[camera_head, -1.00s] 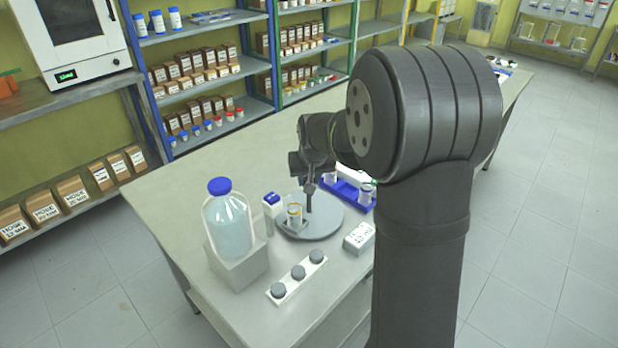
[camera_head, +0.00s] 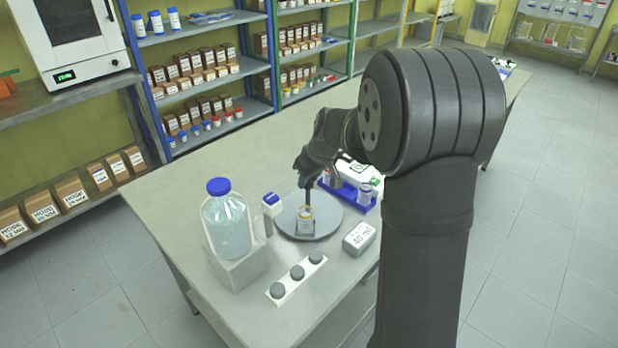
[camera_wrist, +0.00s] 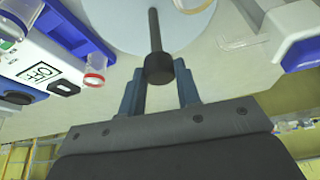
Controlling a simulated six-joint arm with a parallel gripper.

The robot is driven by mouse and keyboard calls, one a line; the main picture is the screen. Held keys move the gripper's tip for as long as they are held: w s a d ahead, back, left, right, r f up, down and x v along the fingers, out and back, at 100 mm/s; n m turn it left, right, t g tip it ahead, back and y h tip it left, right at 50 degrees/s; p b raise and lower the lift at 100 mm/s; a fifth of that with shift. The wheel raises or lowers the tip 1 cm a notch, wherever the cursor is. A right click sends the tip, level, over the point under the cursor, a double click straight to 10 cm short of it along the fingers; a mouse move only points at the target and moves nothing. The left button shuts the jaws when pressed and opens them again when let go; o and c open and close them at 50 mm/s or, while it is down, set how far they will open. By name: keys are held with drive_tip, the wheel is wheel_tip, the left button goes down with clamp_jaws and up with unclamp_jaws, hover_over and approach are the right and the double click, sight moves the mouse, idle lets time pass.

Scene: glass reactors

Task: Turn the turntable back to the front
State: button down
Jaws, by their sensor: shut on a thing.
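The turntable (camera_head: 328,217) is a flat grey disc on the bench in the head view; part of it also shows pale at the top of the wrist view (camera_wrist: 195,32). A small clear beaker (camera_head: 305,224) with yellowish contents stands near its front side. A dark upright post with a knob (camera_wrist: 158,68) rises from the disc. My gripper (camera_wrist: 160,82) has its two blue fingers on either side of the knob, shut on it. In the head view my gripper (camera_head: 305,185) is above the disc behind the beaker, and the grip itself is too small to see.
A large blue-capped bottle (camera_head: 226,225) stands in a grey holder at left, with a small blue-topped item (camera_head: 271,205) beside the disc. A blue rack (camera_head: 350,193) is behind right, a 40 ml box (camera_head: 359,238) right, and a white strip with grey knobs (camera_head: 297,272) in front.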

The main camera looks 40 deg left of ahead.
drive_tip(key=shift+w+n+g, duration=0.1)
drive_tip(key=shift+n+g, duration=0.45)
drive_tip(key=shift+n, duration=0.8)
drive_tip(key=shift+w+n+g, duration=0.1)
drive_tip(key=shift+n+g, duration=0.45)
drive_tip(key=shift+n, duration=0.8)
drive_tip(key=shift+w+n+g+h, duration=0.1)
drive_tip(key=shift+n+g+h, duration=0.45)
drive_tip(key=shift+n, duration=1.45)
drive_tip(key=shift+a+n+g, duration=0.1)
drive_tip(key=shift+n+g, duration=0.25)
drive_tip(key=shift+n, duration=0.25)
drive_tip(key=c, duration=1.1)
unclamp_jaws()
drive_tip(key=shift+o, duration=0.2)
drive_tip(key=v, duration=1.7)
drive_tip(key=shift+r, duration=0.25)
